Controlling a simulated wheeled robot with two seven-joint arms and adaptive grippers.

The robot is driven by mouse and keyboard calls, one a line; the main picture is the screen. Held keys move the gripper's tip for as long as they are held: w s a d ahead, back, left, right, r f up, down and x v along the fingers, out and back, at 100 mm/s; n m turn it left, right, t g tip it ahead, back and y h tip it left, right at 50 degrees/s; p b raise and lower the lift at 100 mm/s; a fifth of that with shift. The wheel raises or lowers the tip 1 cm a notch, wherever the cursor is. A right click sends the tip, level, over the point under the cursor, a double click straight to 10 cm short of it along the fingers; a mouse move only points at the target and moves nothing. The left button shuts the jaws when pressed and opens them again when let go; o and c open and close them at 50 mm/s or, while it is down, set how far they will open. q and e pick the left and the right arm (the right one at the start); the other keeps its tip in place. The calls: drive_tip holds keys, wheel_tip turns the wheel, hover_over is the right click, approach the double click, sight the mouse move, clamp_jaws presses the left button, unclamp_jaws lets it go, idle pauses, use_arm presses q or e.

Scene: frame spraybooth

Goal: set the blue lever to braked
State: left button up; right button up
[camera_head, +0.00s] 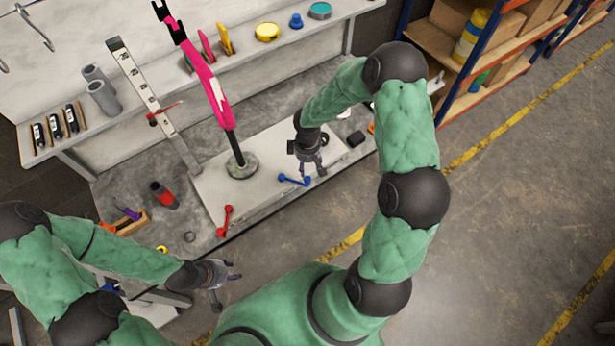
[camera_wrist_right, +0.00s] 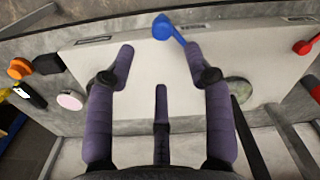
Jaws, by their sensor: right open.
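The blue lever (camera_head: 294,180) is on the front part of the white plate on the workbench. In the right wrist view the blue lever (camera_wrist_right: 170,29) shows at the top, its arm running down to the right behind a fingertip. My right gripper (camera_head: 314,170) is open, just above and to the right of the lever. Its purple fingers (camera_wrist_right: 160,62) are spread, with one fingertip close to the lever's end; I cannot tell whether they touch. My left gripper (camera_head: 229,283) is open and empty, in front of the bench at the lower left. The lever's markings are not readable.
A red lever (camera_head: 225,220) is at the plate's front left. A pink frame (camera_head: 205,80) stands on a post with a round base (camera_head: 241,165). A black block (camera_head: 356,138) lies right of my right gripper. A red-and-black bottle (camera_head: 163,195) is at the left.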

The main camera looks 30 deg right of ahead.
sight(307, 178)
wheel_tip(307, 178, down, 9)
drive_tip(key=b, duration=0.2)
drive_tip(key=shift+a+f+b, duration=0.1)
drive_tip(key=shift+f+b, duration=0.1)
drive_tip(key=shift+b, duration=0.2)
clamp_jaws()
